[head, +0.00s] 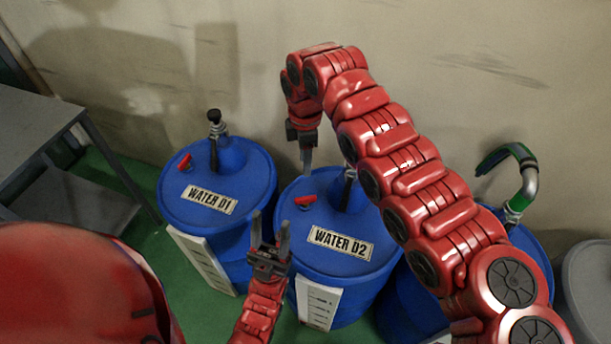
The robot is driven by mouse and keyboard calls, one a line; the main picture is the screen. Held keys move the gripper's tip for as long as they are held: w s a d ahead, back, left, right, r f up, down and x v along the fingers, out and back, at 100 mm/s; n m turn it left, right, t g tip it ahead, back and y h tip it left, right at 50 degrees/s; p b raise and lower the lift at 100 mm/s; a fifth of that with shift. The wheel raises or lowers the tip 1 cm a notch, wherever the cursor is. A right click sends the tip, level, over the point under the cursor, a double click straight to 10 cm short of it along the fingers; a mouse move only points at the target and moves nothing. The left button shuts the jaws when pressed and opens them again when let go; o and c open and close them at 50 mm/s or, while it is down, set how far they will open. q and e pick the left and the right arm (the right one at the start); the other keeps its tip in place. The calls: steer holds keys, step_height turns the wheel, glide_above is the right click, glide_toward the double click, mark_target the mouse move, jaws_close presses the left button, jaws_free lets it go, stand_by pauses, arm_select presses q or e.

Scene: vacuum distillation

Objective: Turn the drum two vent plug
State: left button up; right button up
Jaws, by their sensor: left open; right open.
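The blue drum labelled WATER D2 (340,270) stands in the middle of the head view. Its red vent plug (305,200) sits on the left part of the lid. My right gripper (306,165) hangs from above, fingers pointing down, just above and behind the red plug. Its arm arches in from the right, and a gap seems to show between fingertips and plug. My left gripper (270,228) is open and empty, fingers pointing up, in front of the drum's left side. A black-topped fitting (349,180) on the D2 lid is partly hidden by my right arm.
The drum WATER D1 (215,185) stands to the left with its own red plug (184,161) and fitting (214,122). A grey table (35,125) is at far left. Another blue drum with a curved pipe (528,185) is at right, partly behind my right arm. A wall stands close behind.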

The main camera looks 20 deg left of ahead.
steer(key=shift+r, duration=1.6)
